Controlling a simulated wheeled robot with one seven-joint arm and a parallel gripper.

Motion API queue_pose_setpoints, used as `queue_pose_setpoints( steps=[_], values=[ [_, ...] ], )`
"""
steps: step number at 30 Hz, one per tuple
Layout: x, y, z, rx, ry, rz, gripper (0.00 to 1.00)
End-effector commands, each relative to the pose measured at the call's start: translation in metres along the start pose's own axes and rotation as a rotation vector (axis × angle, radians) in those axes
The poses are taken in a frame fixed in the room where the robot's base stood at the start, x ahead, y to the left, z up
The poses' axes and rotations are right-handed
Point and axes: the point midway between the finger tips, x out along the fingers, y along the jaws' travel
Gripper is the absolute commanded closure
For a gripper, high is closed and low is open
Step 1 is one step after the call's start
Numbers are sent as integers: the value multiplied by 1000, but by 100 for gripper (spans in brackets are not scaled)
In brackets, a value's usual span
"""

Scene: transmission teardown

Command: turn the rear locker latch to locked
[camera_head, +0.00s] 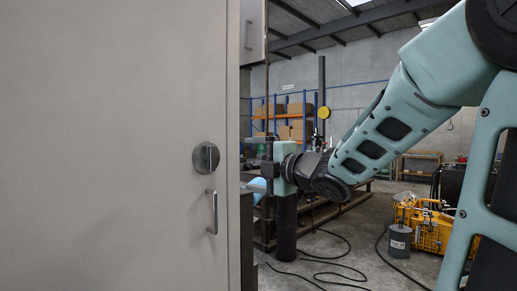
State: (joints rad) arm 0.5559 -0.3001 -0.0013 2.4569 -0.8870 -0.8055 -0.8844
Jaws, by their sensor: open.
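The grey locker door (110,150) fills the left of the head view. A round dark latch knob (206,158) sits near its right edge; its raised grip looks roughly upright. A metal pull handle (212,211) is below it. My gripper (259,178) is to the right of the latch, just past the locker's right edge, at about the height between knob and handle. It is open, apart from the latch, and its small dark fingers point left.
The locker's side edge (247,240) stands between the door face and my gripper. A workbench or rack (345,204) is behind the arm. Black cables (330,262) lie on the floor, with a yellow machine (430,230) and a grey canister (399,242) at right.

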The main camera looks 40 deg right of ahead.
Motion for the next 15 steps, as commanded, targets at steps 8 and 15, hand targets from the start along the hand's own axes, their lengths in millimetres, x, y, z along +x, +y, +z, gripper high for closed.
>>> queue_pose_setpoints(
  steps=[8,15],
  values=[
    [-10,2,0,0,-3,2,9],
    [-11,0,0,-1,-3,2,9]
  ],
)
